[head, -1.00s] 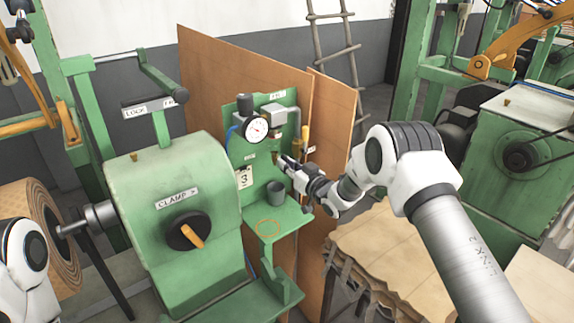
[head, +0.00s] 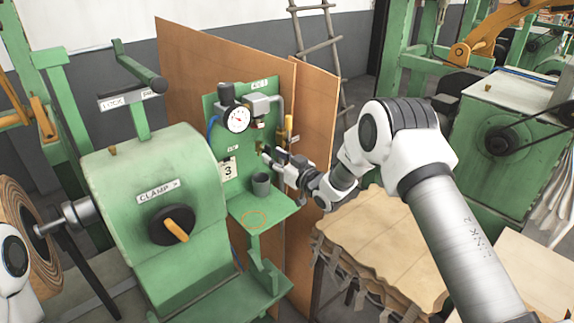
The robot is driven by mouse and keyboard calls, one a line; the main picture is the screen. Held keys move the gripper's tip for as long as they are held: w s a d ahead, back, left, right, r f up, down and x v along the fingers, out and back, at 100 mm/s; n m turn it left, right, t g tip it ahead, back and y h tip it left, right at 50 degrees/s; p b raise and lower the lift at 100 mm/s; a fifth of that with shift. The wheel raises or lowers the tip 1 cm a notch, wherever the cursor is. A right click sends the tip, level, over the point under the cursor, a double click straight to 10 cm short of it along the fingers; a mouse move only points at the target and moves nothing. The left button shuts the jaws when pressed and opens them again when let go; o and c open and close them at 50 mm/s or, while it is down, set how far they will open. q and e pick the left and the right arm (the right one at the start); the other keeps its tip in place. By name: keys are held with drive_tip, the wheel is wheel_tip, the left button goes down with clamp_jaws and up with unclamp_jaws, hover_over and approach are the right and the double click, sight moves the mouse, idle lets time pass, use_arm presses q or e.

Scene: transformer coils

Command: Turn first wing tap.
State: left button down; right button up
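A green panel (head: 212,132) stands in front of a brown board, with a round white gauge (head: 236,119) and grey fittings on it. A small brass-coloured fitting (head: 259,125) shows below the grey block. My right gripper (head: 264,152) is at the front of the panel, below and right of the gauge and above a small grey cup (head: 261,184). Its fingertips are small and dark, and I cannot tell whether they are open, shut or touching a tap. No wing tap is clearly distinguishable; the gripper may cover it. My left gripper is out of view.
The cup stands by a small green shelf (head: 277,207) bearing an orange ring mark. A large green machine with a clamp knob (head: 172,225) stands to the left. A stack of brown sheets (head: 385,245) lies below my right arm. A ladder (head: 319,45) leans behind.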

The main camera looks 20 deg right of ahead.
drive_tip(key=v, duration=0.9)
drive_tip(key=shift+s, duration=0.35)
drive_tip(key=shift+d+r, duration=0.1)
drive_tip(key=shift+r, duration=0.05)
drive_tip(key=s+a+f+m+g+h+b, duration=0.1)
drive_tip(key=s+a+f+g, duration=0.1)
drive_tip(key=s+f, duration=0.5)
drive_tip(key=s+a+f+g+b, duration=0.1)
drive_tip(key=s+a+f+g, duration=0.2)
drive_tip(key=f, duration=0.8)
drive_tip(key=s+a+f+m+g+h+b, duration=0.1)
drive_tip(key=s+f+g+b, duration=0.1)
drive_tip(key=s+f, duration=0.55)
drive_tip(key=s+d+f+m+g+h, duration=0.1)
drive_tip(key=s+f+g, duration=0.1)
drive_tip(key=s, duration=0.6)
drive_tip(key=s+d+f+g+h, duration=0.1)
drive_tip(key=s+f+g, duration=0.2)
drive_tip(key=s, duration=0.6)
drive_tip(key=s+d+f+m+g+h, duration=0.1)
drive_tip(key=s+f+g+h, duration=0.1)
drive_tip(key=s+g, duration=0.3)
drive_tip(key=s+f, duration=0.1)
drive_tip(key=s, duration=0.2)
drive_tip(key=shift+s+m, duration=0.3)
drive_tip(key=shift+s, duration=0.1)
